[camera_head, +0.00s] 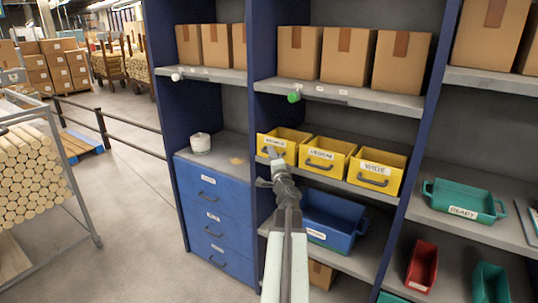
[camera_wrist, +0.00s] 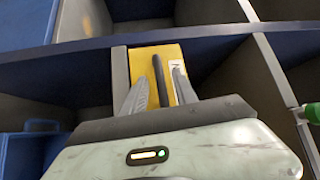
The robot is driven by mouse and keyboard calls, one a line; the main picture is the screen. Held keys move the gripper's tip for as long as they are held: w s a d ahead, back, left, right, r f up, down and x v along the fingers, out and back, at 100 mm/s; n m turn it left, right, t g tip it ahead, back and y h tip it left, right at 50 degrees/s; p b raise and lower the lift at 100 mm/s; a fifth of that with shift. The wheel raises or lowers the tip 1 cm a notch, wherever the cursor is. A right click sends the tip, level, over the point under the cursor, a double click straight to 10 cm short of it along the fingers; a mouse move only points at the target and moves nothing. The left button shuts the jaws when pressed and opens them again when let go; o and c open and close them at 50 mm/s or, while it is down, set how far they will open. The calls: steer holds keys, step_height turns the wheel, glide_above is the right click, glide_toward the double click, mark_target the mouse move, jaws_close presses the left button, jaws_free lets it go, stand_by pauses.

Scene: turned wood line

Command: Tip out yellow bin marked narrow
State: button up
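The yellow bin marked narrow (camera_head: 291,134) stands at the left end of a row of yellow bins on the middle shelf. Its label shows, but my gripper (camera_head: 268,153) hides part of its front in the head view. In the wrist view, the yellow bin (camera_wrist: 147,62) shows beyond my gripper (camera_wrist: 158,92). The bin's dark handle (camera_wrist: 160,78) lies between the two grey fingers. The fingers stand apart with gaps beside the handle, so my gripper is open around it. I cannot tell the exact depth.
Yellow bins marked medium (camera_head: 322,154) and wide (camera_head: 378,168) stand to the right. A large blue bin (camera_head: 333,215) is on the shelf below. A green bin marked ready (camera_head: 463,198) is further right. A blue upright (camera_head: 265,100) is close on the left.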

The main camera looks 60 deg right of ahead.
steer(key=shift+w+a, duration=0.1)
steer(key=shift+w, duration=0.05)
steer(key=c, duration=0.7)
jaws_close()
steer(key=shift+d, duration=0.2)
stand_by(0.4)
